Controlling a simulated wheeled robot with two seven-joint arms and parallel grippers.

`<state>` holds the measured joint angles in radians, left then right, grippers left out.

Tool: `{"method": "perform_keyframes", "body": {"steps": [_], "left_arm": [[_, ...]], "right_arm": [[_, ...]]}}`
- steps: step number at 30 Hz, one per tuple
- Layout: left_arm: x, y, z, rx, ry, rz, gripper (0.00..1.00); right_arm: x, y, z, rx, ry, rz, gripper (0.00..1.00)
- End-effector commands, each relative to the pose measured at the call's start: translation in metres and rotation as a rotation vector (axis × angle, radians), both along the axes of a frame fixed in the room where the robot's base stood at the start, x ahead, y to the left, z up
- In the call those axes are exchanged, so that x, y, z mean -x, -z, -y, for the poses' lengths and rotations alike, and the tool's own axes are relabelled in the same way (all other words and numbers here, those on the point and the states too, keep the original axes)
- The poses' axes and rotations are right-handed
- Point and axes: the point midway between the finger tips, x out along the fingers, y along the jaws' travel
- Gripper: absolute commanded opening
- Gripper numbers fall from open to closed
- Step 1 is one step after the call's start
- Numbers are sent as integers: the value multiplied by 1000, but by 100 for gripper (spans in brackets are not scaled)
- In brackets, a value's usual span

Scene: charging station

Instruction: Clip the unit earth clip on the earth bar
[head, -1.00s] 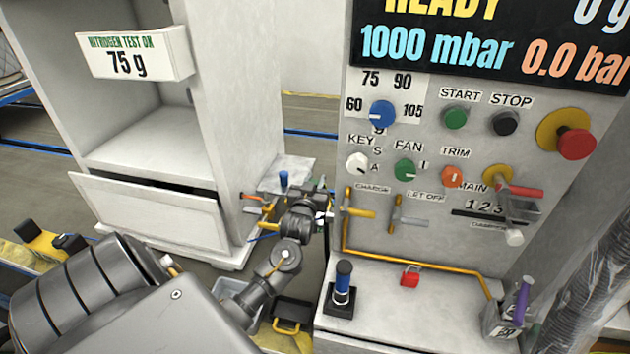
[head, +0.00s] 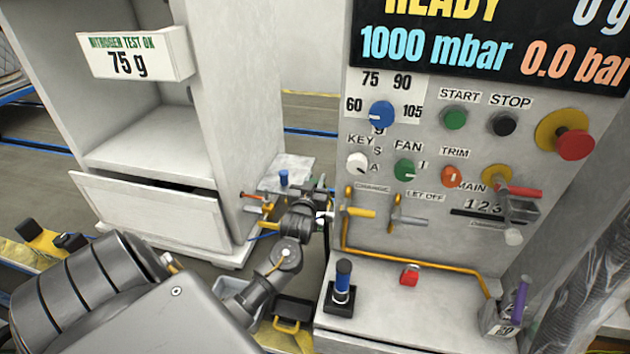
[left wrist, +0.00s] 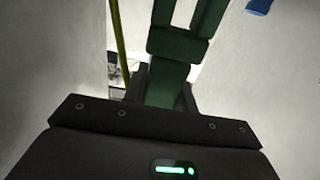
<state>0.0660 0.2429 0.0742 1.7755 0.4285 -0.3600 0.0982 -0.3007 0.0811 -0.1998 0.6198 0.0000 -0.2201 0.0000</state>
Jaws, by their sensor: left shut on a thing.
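My left gripper (head: 322,200) is in the gap between the white cabinet and the control panel, seen mostly from behind. In the left wrist view it is shut on a dark green piece (left wrist: 178,70), which appears to be the unit earth clip. The clip's far end runs out of the top of that view. In the head view the arm and gripper hide the clip. A yellow-green strip (left wrist: 117,40), perhaps the earth cable, runs beside it. I cannot make out the earth bar for sure in either view. My right gripper is not in view.
The control panel (head: 450,215), with knobs and yellow- and grey-handled valves, stands close to the gripper's right. The white cabinet (head: 235,120) is on the left. A blue-topped fitting (head: 283,178) is just behind the gripper.

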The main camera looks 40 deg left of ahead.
Motion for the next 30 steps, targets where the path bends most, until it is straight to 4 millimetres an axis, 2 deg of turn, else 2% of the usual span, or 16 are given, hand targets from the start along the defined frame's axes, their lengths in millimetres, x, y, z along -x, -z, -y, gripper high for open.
{"method": "perform_keyframes", "body": {"steps": [30], "left_arm": [[0, -1, 0, 0, 0, 1, 3]], "right_arm": [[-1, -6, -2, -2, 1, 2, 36]]}}
